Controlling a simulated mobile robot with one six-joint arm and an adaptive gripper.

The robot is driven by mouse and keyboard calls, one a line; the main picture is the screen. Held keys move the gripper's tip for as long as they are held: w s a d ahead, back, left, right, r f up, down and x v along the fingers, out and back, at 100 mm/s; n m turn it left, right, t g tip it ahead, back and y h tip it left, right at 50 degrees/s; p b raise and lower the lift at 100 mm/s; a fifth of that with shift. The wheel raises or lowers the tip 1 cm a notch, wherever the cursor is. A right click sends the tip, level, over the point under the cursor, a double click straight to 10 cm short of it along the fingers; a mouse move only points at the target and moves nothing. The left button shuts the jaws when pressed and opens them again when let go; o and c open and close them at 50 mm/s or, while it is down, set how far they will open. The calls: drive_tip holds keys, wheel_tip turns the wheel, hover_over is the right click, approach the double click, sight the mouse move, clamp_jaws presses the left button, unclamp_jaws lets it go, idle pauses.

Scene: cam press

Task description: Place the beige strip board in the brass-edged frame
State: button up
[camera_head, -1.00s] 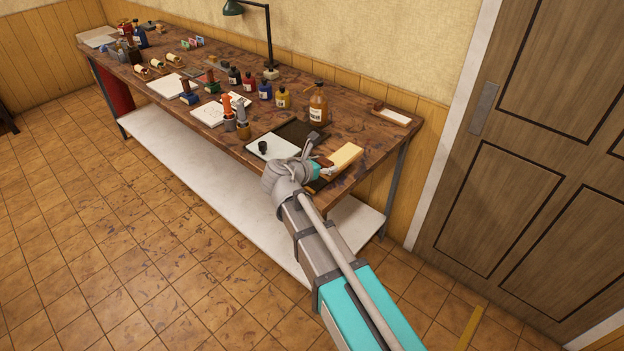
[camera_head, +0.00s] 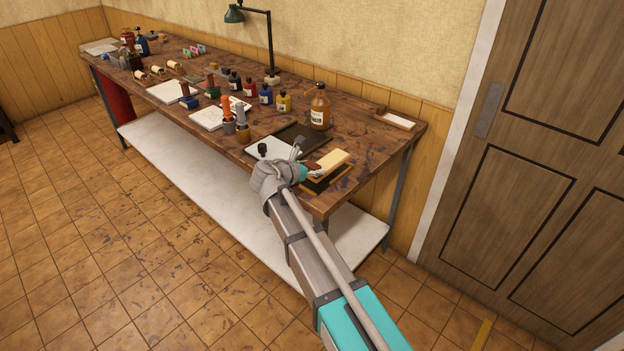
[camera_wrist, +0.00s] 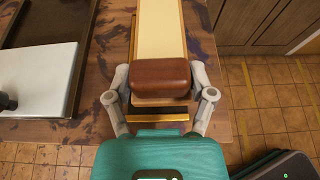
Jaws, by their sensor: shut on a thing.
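The beige strip board (camera_head: 329,160) has a long pale face and a dark brown rounded handle (camera_wrist: 160,77) at its near end. My gripper (camera_wrist: 161,74) is shut on this handle; it also shows in the head view (camera_head: 307,172). The brass-edged frame (camera_head: 328,182) lies at the table's front right edge, dark inside. In the wrist view the board covers most of the frame; its near brass bar (camera_wrist: 158,117) and a strip of its left side show. The board looks lengthwise over the frame, but I cannot tell whether it touches it.
A dark tray with a white slab (camera_wrist: 38,80) lies left of the frame. An amber bottle (camera_head: 319,107) stands behind, with several ink bottles to its left. Bare tabletop (camera_head: 362,140) lies right of the frame.

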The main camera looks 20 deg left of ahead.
sight(310, 177)
drive_tip(key=shift+w+a+f+b, duration=0.3)
drive_tip(key=shift+a+f+b, duration=0.05)
drive_tip(key=shift+f+b, duration=1.7)
drive_tip(key=shift+f, duration=0.1)
drive_tip(key=o, duration=1.1)
drive_tip(key=shift+o, duration=0.2)
drive_tip(key=shift+r, duration=0.2)
drive_tip(key=shift+s+r, duration=0.1)
drive_tip(key=shift+s, duration=0.15)
drive_tip(key=p+v, duration=0.4)
drive_tip(key=v, duration=0.7)
drive_tip(key=shift+s+a+p, duration=0.15)
drive_tip(key=shift+p, duration=0.15)
